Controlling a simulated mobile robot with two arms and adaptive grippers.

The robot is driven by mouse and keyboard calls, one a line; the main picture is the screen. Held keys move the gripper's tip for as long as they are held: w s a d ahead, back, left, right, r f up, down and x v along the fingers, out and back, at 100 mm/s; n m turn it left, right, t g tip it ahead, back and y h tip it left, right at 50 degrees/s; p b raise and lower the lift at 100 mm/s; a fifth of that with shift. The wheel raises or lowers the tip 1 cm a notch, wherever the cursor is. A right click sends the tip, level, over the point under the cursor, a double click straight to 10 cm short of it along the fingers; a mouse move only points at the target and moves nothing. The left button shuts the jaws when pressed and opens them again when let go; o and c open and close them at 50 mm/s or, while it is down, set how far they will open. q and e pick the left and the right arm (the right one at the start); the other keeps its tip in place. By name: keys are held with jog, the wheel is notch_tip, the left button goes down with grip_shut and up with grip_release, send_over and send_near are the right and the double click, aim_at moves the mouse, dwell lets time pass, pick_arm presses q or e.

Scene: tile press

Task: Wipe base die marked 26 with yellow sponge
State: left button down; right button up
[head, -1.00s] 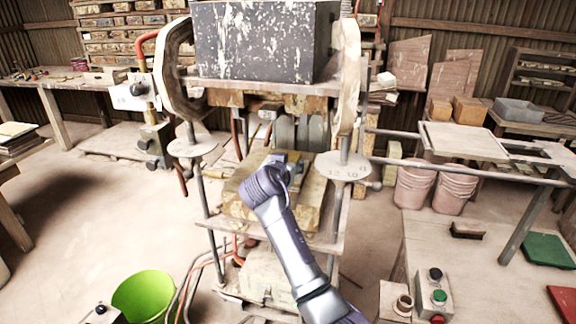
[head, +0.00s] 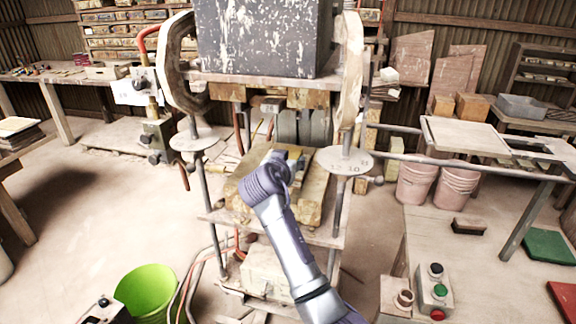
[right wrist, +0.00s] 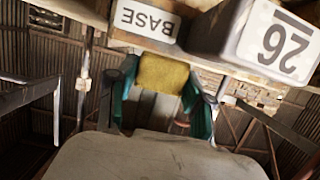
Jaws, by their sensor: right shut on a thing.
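My right gripper (head: 284,160) reaches into the press in the head view, over its wooden bed. In the right wrist view the teal fingers of this gripper (right wrist: 163,98) are shut on the yellow sponge (right wrist: 164,73). The sponge is hidden in the head view. A grey block with a white 26 label (right wrist: 275,40) is at the upper right of the wrist view, its number upside down. Beside it is a white BASE label (right wrist: 147,19), also upside down. The sponge is close below the BASE label's ledge; I cannot tell if they touch. My left gripper is not in view.
The heavy grey ram block (head: 258,40) hangs above the bed, with a post on each side. A green bucket (head: 146,291) stands at the lower left. A button box (head: 433,288) and a brush (head: 469,226) are on the right table. Pink buckets (head: 416,184) stand behind it.

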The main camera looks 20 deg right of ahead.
jog(key=shift+w+d, duration=0.4)
jog(key=shift+w, duration=0.15)
jog(key=shift+s+a, duration=0.1)
jog(key=shift+s+a+f, duration=0.15)
jog(key=shift+s+a, duration=0.25)
jog(key=shift+s, duration=0.3)
jog(key=shift+s+a, duration=0.35)
jog(key=shift+s, duration=0.05)
jog(key=shift+s+a, duration=0.2)
jog(key=shift+s, duration=0.1)
